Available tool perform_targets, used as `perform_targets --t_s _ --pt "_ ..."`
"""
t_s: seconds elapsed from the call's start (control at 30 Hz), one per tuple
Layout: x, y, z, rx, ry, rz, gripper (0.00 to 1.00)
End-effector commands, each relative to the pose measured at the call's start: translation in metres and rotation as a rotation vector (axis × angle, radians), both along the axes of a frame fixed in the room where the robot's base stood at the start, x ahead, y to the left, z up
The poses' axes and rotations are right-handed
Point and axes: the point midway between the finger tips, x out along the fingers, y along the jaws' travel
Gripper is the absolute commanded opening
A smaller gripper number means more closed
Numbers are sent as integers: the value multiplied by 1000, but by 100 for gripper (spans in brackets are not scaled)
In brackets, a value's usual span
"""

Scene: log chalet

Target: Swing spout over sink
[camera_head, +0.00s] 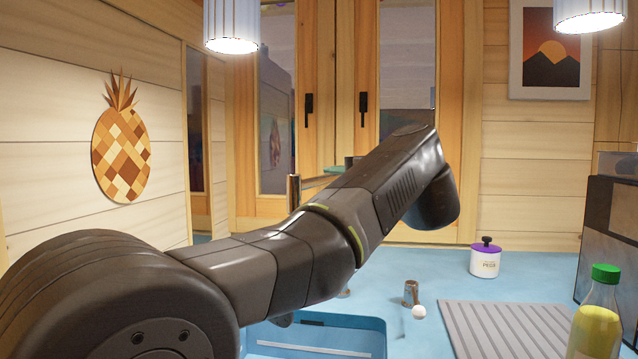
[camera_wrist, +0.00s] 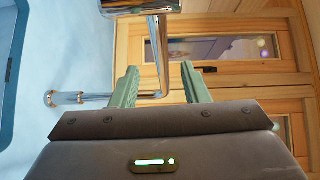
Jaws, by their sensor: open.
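The chrome faucet stands on the blue counter, with its round base (camera_wrist: 65,98) at the left in the wrist view. Its spout (camera_wrist: 158,50) bends and ends in a thicker cylinder at the top edge. In the head view the spout's thick end (camera_head: 293,192) shows left of my arm, which hides most of the faucet. My gripper (camera_wrist: 160,75) is open, with its green fingers on both sides of the spout pipe. I cannot tell whether either finger touches it. The blue sink (camera_head: 330,324) lies below my arm, partly hidden; its edge (camera_wrist: 9,75) also shows in the wrist view.
Windows (camera_head: 345,100) rise behind the faucet. White lamps (camera_head: 232,25) hang above.

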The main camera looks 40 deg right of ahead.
Motion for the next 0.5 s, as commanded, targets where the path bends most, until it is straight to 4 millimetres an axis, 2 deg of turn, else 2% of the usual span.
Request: perform_targets --t_s 0.03,0.2,0.5 --pt "-11 0 1 0 0 -5 41" --pt "-34 3 2 -1 0 -3 41" --pt "-45 5 1 -1 0 -1 41"
